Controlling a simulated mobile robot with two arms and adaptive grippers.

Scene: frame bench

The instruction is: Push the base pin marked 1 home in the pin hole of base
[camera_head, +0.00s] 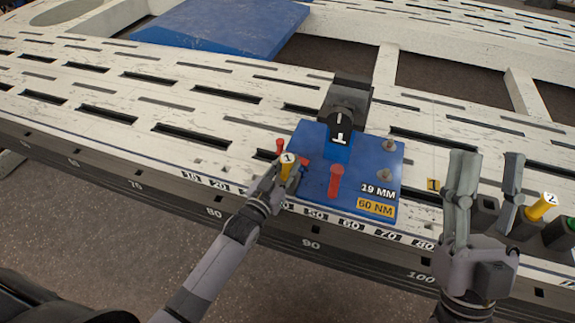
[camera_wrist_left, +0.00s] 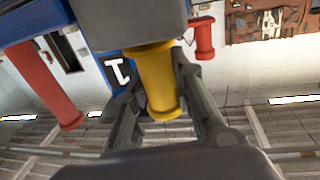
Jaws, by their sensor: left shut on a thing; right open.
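The base pin marked 1 (camera_head: 287,166) is yellow with a white numbered top. It stands near the left edge of the blue base (camera_head: 312,150). My left gripper (camera_head: 280,182) is shut on this pin; the yellow pin also shows between the fingers in the left wrist view (camera_wrist_left: 158,85). The pin hole is hidden, so I cannot tell how deep the pin sits. The base carries labels "19 MM" and "60 NM" and a dark block (camera_head: 345,105) marked 1. My right gripper (camera_head: 487,165) is open and empty, right of the base.
Red pins stand on the base (camera_head: 336,181) and at its left edge (camera_head: 280,146). A yellow pin marked 2 (camera_head: 541,207) stands in a dark holder at the right, beside a green-topped piece (camera_head: 571,224). The slotted white bench (camera_head: 120,110) is clear at left.

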